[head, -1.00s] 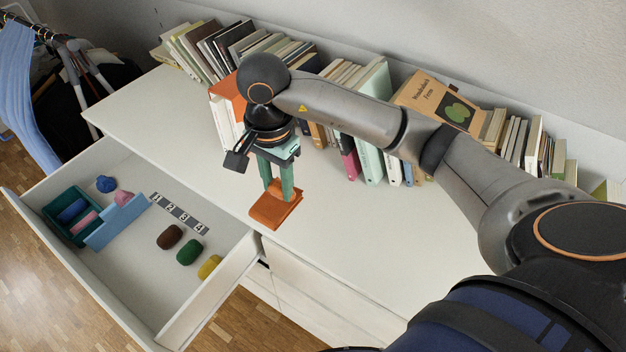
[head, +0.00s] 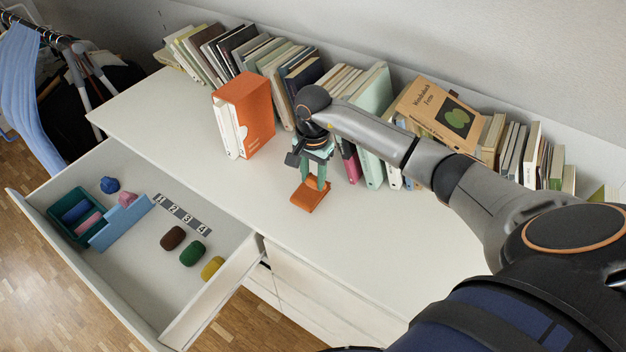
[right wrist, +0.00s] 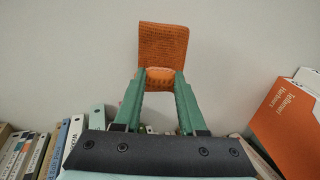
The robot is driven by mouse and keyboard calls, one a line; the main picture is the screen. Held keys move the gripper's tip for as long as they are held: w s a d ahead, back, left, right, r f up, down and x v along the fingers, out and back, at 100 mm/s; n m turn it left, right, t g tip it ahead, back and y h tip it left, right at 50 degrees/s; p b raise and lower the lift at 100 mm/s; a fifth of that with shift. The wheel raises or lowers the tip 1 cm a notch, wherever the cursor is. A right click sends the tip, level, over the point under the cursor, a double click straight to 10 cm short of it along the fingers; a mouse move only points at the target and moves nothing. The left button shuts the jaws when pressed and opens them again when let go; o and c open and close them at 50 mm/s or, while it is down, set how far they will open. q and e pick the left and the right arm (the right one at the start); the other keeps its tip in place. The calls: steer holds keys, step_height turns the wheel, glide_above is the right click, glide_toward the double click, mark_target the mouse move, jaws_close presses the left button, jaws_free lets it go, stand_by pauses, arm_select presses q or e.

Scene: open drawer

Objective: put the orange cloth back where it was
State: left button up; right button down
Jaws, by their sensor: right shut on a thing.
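The orange cloth (head: 309,197) is a small folded piece at or just above the white dresser top (head: 370,240); I cannot tell whether it touches the surface. My right gripper (head: 316,181), with green fingers, points down and is shut on the cloth. In the right wrist view the cloth (right wrist: 163,42) bulges between the fingertips, and its flat part extends beyond them. My left gripper is not in view.
The open drawer (head: 140,245) holds a teal box (head: 57,228), a blue divider, a numbered strip (head: 182,215) and several coloured rolls. The dresser's front right is clear.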

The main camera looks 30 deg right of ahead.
mark_target(313, 179)
steer(key=shift+f, duration=0.75)
steer(key=shift+f, duration=0.15)
steer(key=shift+c, duration=2.4)
jaws_free()
step_height(313, 179, up, 12)
steer(key=shift+r, duration=0.2)
